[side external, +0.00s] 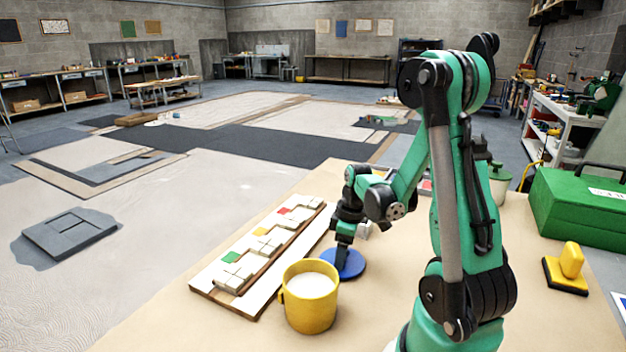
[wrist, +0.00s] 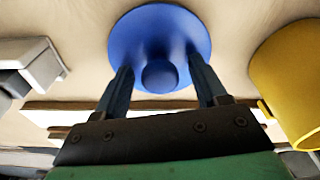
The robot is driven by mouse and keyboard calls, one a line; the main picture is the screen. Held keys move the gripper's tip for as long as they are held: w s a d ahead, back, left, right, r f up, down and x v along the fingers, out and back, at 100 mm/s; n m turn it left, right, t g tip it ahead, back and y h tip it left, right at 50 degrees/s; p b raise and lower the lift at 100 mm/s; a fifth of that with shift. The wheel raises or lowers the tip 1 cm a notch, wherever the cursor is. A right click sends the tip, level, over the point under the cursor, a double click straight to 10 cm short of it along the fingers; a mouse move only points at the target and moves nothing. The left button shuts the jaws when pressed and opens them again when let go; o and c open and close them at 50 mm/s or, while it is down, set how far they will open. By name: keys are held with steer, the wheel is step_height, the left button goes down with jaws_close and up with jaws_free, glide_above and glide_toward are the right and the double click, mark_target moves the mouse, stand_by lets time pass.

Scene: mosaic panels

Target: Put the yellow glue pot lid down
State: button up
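A yellow glue pot (side external: 310,297) stands uncovered on the table, with white contents showing. Its side also shows at the right of the wrist view (wrist: 292,80). A blue round lid with a knob (side external: 352,266) appears to lie flat on the table, right of and behind the pot. In the wrist view the lid (wrist: 160,25) is at top centre. I see no yellow lid. My gripper (wrist: 159,65) is low over the blue lid, its fingers either side of the knob with visible gaps. It is open and empty. In the side view my gripper (side external: 343,262) partly hides the lid.
A wooden board (side external: 238,305) with pale, red, yellow and green tiles lies left of the pot. A yellow-topped float (side external: 567,270), a green toolbox (side external: 580,205) and a green-lidded pot (side external: 499,185) are at the right. The table front between pot and arm is clear.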

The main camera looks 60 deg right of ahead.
steer(key=shift+r, duration=0.1)
step_height(320, 180, up, 12)
steer(key=s, duration=0.1)
steer(key=w+a+m+t, duration=0.1)
steer(key=w+a+t, duration=0.2)
steer(key=a, duration=0.6)
steer(key=w+a+m+t, duration=0.1)
steer(key=w+a+t, duration=0.1)
steer(key=a, duration=0.8)
steer(key=shift+w+a+t, duration=0.25)
steer(key=shift+w+t, duration=0.15)
steer(key=shift+w, duration=0.2)
